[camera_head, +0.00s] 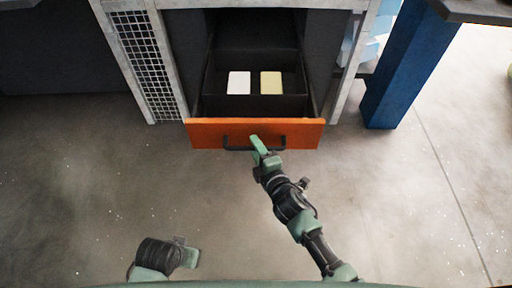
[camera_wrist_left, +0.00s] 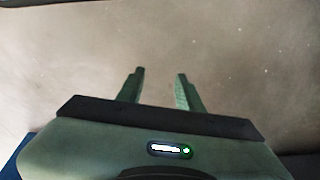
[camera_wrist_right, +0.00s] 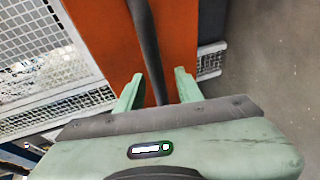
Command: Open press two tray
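The press tray is a dark drawer (camera_head: 256,104) with an orange front (camera_head: 205,134), pulled partly out of the press. A white block (camera_head: 239,83) and a pale yellow block (camera_head: 271,84) lie in its rear part. A dark bar handle (camera_head: 236,149) runs along the orange front. My right gripper (camera_head: 256,143) is at the handle. In the right wrist view the handle (camera_wrist_right: 146,40) runs between the two fingers (camera_wrist_right: 158,90), which stand apart with gaps beside the bar. My left gripper (camera_head: 192,257) is low at the left, its fingers (camera_wrist_left: 159,75) apart and empty.
The press frame (camera_head: 340,90) and a mesh panel (camera_head: 145,65) flank the drawer. A blue post (camera_head: 405,65) stands to the right. The concrete floor (camera_head: 90,200) in front of the drawer is clear.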

